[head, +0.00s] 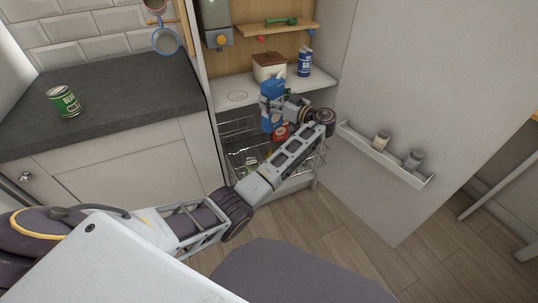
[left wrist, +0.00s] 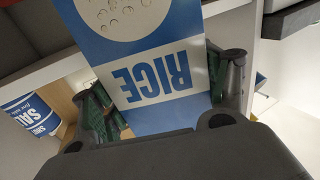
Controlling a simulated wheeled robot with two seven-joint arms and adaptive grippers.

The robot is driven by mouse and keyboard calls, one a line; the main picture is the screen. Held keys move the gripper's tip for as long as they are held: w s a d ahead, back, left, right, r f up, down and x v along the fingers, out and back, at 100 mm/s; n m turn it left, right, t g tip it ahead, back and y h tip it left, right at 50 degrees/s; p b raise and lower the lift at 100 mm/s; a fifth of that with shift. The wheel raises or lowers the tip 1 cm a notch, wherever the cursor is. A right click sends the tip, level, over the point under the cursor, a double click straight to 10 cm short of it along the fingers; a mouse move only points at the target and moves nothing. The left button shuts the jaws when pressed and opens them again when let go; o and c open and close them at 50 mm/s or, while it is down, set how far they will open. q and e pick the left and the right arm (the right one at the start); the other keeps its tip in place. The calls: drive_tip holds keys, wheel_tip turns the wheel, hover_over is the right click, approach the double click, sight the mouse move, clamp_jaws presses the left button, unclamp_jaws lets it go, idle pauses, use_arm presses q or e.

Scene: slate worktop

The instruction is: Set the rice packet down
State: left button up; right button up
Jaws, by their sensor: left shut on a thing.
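The blue and white rice packet (head: 271,90) is in my left gripper (head: 284,113), at the front edge of the white cupboard shelf (head: 238,88). In the left wrist view the rice packet (left wrist: 148,75) fills the space between the two fingers, its lettering upside down. The left gripper (left wrist: 168,95) is shut on it. The packet's lower part is partly hidden by the gripper in the head view. I cannot tell whether it touches the shelf. My right gripper is not in view.
A wire basket (head: 240,130) is below. The open door (head: 400,90) at right carries a rack (head: 390,160) with jars.

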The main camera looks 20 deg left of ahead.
sight(276, 126)
use_arm(q)
wheel_tip(276, 126, down, 11)
drive_tip(key=b, duration=0.7)
drive_tip(key=shift+r+b, duration=0.15)
drive_tip(key=shift+b, duration=0.15)
drive_tip(key=shift+f+b, duration=0.45)
drive_tip(key=shift+f, duration=0.25)
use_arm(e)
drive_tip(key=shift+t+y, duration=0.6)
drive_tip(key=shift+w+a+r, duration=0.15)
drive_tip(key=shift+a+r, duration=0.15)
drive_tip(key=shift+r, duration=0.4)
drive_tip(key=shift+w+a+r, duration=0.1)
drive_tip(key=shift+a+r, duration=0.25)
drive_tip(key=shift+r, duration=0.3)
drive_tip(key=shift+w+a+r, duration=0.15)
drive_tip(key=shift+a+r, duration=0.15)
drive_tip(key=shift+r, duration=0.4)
